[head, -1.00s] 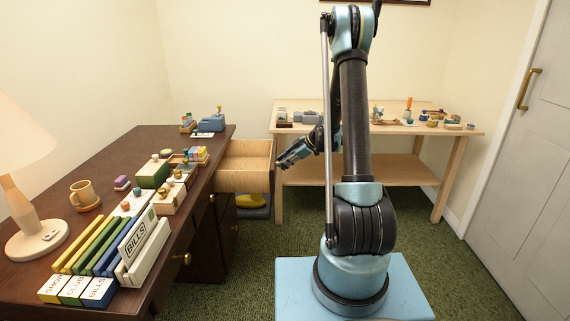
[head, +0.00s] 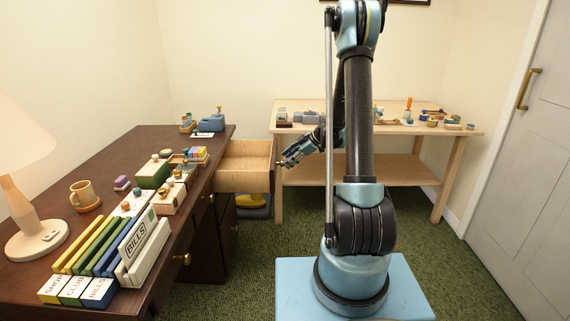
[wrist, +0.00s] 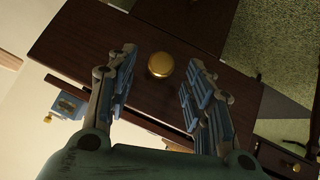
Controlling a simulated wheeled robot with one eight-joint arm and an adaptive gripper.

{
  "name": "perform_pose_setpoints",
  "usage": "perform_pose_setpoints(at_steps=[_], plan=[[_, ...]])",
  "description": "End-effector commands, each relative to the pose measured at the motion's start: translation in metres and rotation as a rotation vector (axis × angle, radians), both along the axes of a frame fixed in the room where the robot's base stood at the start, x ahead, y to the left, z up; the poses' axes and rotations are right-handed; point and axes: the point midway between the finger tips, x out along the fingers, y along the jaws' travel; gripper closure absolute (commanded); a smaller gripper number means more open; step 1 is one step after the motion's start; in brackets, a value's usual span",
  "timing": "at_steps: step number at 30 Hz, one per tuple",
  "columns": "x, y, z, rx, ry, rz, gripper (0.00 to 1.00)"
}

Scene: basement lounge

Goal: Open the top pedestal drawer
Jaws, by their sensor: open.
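The top pedestal drawer (head: 245,163) stands pulled out from the far end of the dark desk in the head view, its pale wooden inside showing. Its dark front fills much of the wrist view (wrist: 95,45), with a round brass knob (wrist: 160,65). My gripper (wrist: 160,58) is open, with one finger on each side of the knob and gaps between fingers and knob. In the head view my gripper (head: 283,160) is just right of the drawer front, its fingers spread.
The dark desk (head: 60,207) at left holds a lamp (head: 38,235), a mug (head: 86,196), file boxes and small items. A light wooden workbench (head: 300,105) with small objects stands behind my arm. Green carpet (head: 245,285) is clear between desk and my base.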

Motion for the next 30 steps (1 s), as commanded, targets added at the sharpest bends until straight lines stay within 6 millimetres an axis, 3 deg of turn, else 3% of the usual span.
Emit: perform_pose_setpoints(at_steps=[9, 15, 30], plan=[[-0.012, -0.044, 0.041, 0.0, 0.0, -0.004, 0.53], [-0.017, -0.06, 0.057, 0.001, 0.001, -0.003, 0.53], [-0.019, -0.064, 0.062, 0.0, 0.003, -0.003, 0.53]])
